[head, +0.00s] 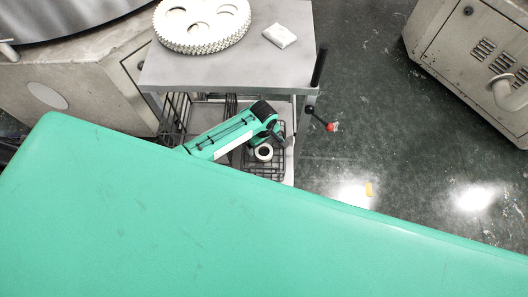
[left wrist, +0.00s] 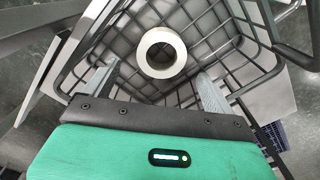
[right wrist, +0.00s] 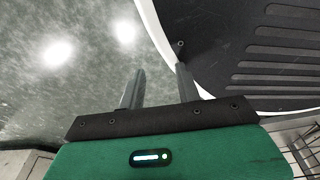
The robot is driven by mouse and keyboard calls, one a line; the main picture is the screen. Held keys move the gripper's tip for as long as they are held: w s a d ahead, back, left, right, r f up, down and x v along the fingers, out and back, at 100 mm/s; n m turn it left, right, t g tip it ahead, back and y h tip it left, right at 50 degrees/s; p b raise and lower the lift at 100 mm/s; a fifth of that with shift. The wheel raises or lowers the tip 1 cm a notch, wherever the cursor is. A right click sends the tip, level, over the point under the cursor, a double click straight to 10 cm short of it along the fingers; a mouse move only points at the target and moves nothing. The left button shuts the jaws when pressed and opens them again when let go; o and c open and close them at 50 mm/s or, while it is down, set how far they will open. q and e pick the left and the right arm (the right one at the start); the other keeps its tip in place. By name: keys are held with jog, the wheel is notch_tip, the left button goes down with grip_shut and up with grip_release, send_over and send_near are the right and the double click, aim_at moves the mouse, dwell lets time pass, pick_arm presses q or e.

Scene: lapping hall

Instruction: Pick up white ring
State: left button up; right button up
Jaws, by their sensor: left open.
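The white ring (head: 264,152) sits in a dark wire basket on the lower level of the cart, beside my left gripper in the head view. In the left wrist view the white ring (left wrist: 162,52) lies in the wire basket (left wrist: 215,30), ahead of my left gripper (left wrist: 156,75). The fingers of my left gripper are apart with nothing between them. The head view shows my left gripper (head: 280,138) just above the basket. My right gripper (right wrist: 158,82) shows only in the right wrist view, with its fingers apart and empty.
A lever with a red knob (head: 330,127) sticks out at the cart's right. A machine (head: 475,60) stands at the far right, with open floor between.

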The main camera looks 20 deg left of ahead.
pick_arm(q)
jog(key=f, duration=0.3)
jog(key=shift+s+d+f, duration=0.2)
jog(key=shift+f, duration=0.35)
jog(key=c, duration=1.2)
jog(key=shift+c, duration=0.2)
jog(key=shift+r, duration=0.15)
pick_arm(e)
jog(key=shift+s+d, duration=0.15)
